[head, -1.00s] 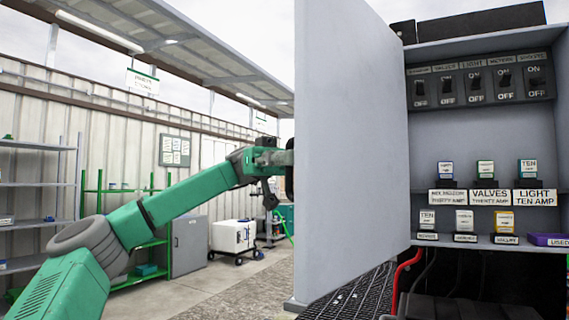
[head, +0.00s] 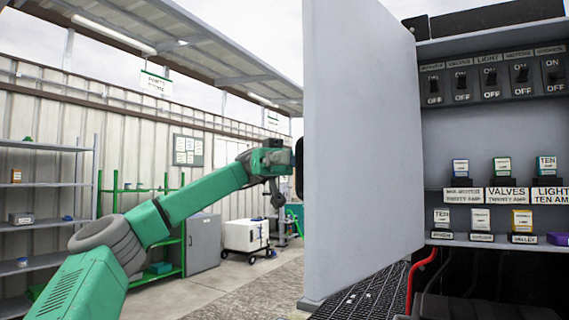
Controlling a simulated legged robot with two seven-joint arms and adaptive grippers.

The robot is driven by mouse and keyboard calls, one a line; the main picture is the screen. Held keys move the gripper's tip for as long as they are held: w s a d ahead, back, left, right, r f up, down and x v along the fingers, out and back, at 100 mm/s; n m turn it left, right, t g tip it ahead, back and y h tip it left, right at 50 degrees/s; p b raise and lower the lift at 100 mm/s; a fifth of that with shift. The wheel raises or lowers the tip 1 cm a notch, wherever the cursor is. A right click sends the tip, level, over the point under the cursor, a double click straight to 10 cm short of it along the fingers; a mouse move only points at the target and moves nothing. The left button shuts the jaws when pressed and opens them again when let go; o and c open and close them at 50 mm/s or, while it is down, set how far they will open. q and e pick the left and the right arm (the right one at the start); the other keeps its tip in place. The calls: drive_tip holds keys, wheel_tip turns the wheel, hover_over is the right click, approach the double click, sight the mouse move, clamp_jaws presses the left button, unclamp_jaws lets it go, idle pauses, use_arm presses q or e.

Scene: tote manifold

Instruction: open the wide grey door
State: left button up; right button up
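The wide grey door (head: 362,150) stands swung out from the cabinet (head: 465,150), with the cabinet's inside exposed to its right. My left arm reaches in from the left. My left gripper (head: 283,172) is at the door's outer left edge, on its far side. Its fingertips are partly hidden by the door, so I cannot tell whether they hold or touch anything. A handle is not visible on the face toward me. My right gripper is not in view.
The cabinet holds a row of ON/OFF switches (head: 490,78) and labelled fuses (head: 502,167). A red cable (head: 418,275) hangs below, above a black grating (head: 358,298). Shelves (head: 45,185) and a white wheeled box (head: 245,236) stand left. Concrete floor is clear between.

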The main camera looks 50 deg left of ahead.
use_arm(q)
drive_tip(key=w+a, duration=0.2)
drive_tip(key=a, duration=0.7)
drive_tip(key=shift+a, duration=0.4)
drive_tip(key=shift+w+f, duration=0.1)
